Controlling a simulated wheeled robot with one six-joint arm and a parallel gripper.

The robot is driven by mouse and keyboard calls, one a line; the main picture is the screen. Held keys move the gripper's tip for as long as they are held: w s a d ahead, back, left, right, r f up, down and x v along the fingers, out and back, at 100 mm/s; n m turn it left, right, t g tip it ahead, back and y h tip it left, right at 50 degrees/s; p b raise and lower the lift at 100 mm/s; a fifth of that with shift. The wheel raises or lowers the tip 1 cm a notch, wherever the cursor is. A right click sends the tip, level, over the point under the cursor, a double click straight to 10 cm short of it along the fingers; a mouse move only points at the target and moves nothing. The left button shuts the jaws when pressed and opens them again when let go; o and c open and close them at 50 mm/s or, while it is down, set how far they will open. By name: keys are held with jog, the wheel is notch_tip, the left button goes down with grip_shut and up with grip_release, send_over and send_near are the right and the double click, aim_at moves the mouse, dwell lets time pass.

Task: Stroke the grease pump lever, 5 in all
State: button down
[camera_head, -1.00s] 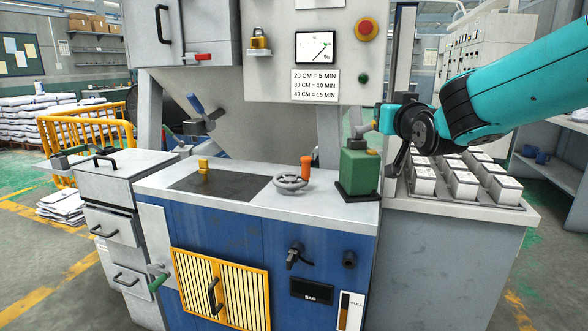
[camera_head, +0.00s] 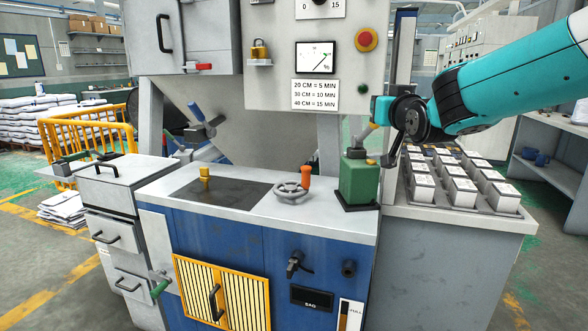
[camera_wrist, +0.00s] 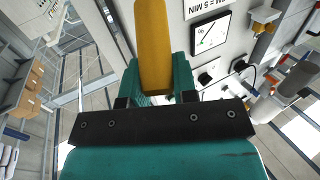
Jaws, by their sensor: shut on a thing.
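The grease pump is a green box (camera_head: 360,182) on the right end of the blue machine's top, in the head view. Its lever (camera_head: 367,137) rises from the pump's top toward my gripper (camera_head: 379,111), which is above the pump. In the wrist view the lever's yellow handle (camera_wrist: 153,45) runs between the two teal fingers of my gripper (camera_wrist: 157,86), which is shut on it. The handle's lower end is hidden by the dark gripper body.
A grey handwheel (camera_head: 292,191) and an orange knob (camera_head: 305,176) are left of the pump. A tray of grey blocks (camera_head: 462,192) is to the right. A control panel with a gauge (camera_head: 316,57) and red button (camera_head: 367,39) rises behind.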

jog(key=shift+r, duration=0.4)
jog(key=shift+w+r+p, duration=0.4)
jog(key=shift+r+p, duration=0.25)
jog(key=shift+w+a+r+p, duration=0.15)
jog(key=shift+w+r+p, duration=0.6)
jog(key=shift+r+p, duration=0.1)
jog(key=c, duration=0.8)
grip_release()
jog(key=shift+f, duration=0.3)
jog(key=shift+s+f+b, duration=0.2)
jog(key=shift+s+b, duration=0.35)
jog(key=shift+b, duration=0.15)
jog(key=s+b, duration=0.1)
jog(key=s, duration=0.1)
jog(key=s+b, duration=0.1)
jog(key=s, duration=0.1)
jog(key=s+b, duration=0.1)
jog(key=shift+s+d+r, duration=0.1)
jog(key=shift+s+d, duration=0.3)
